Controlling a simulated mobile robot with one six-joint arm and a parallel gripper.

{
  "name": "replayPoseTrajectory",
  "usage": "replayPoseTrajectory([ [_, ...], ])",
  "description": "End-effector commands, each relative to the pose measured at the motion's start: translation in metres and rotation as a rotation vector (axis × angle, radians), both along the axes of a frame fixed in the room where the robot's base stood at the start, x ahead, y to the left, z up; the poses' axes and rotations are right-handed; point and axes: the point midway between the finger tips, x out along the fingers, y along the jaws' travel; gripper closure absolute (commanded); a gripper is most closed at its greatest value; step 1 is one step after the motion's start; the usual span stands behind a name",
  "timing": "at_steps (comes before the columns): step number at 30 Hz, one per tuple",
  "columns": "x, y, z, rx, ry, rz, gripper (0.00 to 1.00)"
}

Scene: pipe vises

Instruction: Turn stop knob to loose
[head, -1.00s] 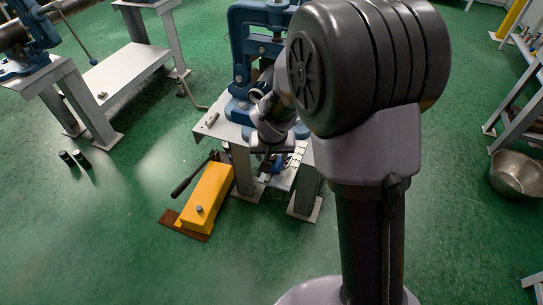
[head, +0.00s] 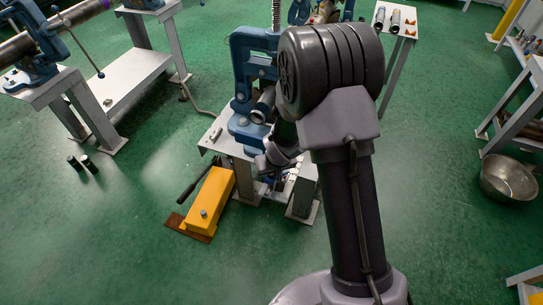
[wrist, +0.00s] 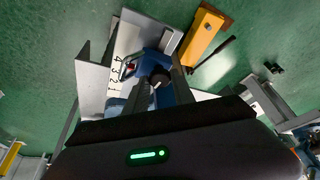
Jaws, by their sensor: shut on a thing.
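The stop knob (wrist: 159,76) is a dark round knob on a blue body in the wrist view, next to a pale plate with a printed number scale (wrist: 115,75). My gripper (wrist: 164,80) has its two fingers on either side of the knob and is shut on it. The knob's pointing direction cannot be made out. In the head view my gripper is low at the front of the vise stand, largely hidden by my wrist, and the knob cannot be made out there.
A blue pipe vise (head: 243,75) stands on the grey stand (head: 213,140) behind my wrist. A yellow pedal-like box (head: 209,200) with a black lever lies on the floor at left. A metal bowl (head: 509,178) is at right. Green floor in front is clear.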

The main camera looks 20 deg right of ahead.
Motion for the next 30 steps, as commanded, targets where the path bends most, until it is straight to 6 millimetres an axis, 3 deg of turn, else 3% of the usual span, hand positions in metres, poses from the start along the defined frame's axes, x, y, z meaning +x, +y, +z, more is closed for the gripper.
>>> replayPoseTrajectory([
  [1, 0.000, -0.001, 0.015, -0.001, 0.001, 0.022, 1.00],
  [10, 0.000, -0.002, 0.007, -0.001, -0.006, 0.146, 1.00],
  [22, 0.000, -0.001, 0.000, 0.000, -0.007, 0.163, 1.00],
  [23, 0.000, -0.001, 0.000, 0.001, -0.007, 0.162, 0.64],
  [24, 0.000, -0.001, 0.000, 0.001, -0.006, 0.162, 0.56],
  [26, 0.000, -0.001, 0.000, 0.001, -0.006, 0.162, 0.48],
  [30, 0.000, -0.001, 0.000, 0.000, -0.005, 0.161, 0.48],
])
